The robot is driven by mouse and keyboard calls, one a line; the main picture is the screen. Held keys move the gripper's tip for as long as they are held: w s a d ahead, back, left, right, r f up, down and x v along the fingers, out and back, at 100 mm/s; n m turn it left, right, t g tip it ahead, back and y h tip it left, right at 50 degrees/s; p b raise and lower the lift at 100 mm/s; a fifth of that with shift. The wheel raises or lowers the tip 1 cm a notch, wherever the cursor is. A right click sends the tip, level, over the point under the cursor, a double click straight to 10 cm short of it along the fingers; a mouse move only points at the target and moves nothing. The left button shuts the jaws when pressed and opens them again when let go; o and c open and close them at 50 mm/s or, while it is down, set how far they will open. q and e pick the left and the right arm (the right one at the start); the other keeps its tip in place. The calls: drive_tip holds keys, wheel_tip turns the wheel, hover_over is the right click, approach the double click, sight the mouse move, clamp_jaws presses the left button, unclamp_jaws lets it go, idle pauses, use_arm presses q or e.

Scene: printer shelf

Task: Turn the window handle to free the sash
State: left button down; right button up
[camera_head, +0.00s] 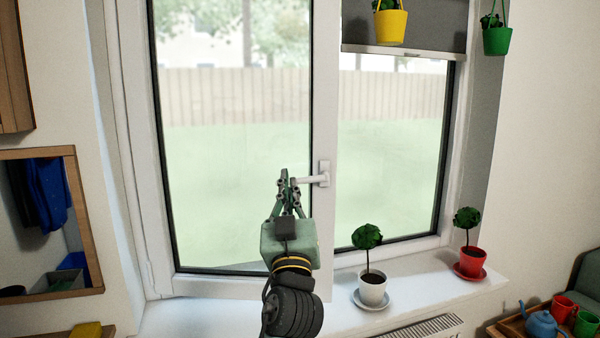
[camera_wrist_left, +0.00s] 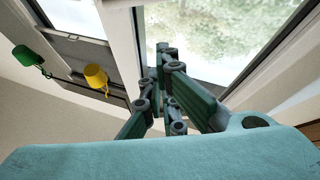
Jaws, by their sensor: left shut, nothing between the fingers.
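The window handle (camera_head: 312,180) is white and sits on the upright frame between the two panes in the head view. Its lever lies level and points left from its base plate. My left gripper (camera_head: 285,175) is in front of the left pane, at the free left end of the lever. Its fingers are closed together with nothing between them; whether they touch the lever I cannot tell. The wrist view shows the closed fingers (camera_wrist_left: 164,62) near the white window frame, and the handle cannot be made out there. The left sash (camera_head: 322,110) stands in its frame. My right gripper is not in view.
The sill holds a white potted plant (camera_head: 373,291) right of my arm and a red potted plant (camera_head: 471,262) farther right. A yellow pot (camera_head: 391,27) and a green pot (camera_head: 497,41) hang above. A grey blind (camera_head: 435,30) covers the right pane's top.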

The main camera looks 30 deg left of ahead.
use_arm(q)
drive_tip(key=r+p+x, duration=0.1)
drive_tip(key=p+x, duration=0.4)
drive_tip(key=x, duration=0.5)
drive_tip(key=shift+w+f, duration=0.15)
drive_tip(key=shift+f, duration=1.05)
drive_tip(key=shift+w+f, duration=0.15)
drive_tip(key=shift+f, duration=1.05)
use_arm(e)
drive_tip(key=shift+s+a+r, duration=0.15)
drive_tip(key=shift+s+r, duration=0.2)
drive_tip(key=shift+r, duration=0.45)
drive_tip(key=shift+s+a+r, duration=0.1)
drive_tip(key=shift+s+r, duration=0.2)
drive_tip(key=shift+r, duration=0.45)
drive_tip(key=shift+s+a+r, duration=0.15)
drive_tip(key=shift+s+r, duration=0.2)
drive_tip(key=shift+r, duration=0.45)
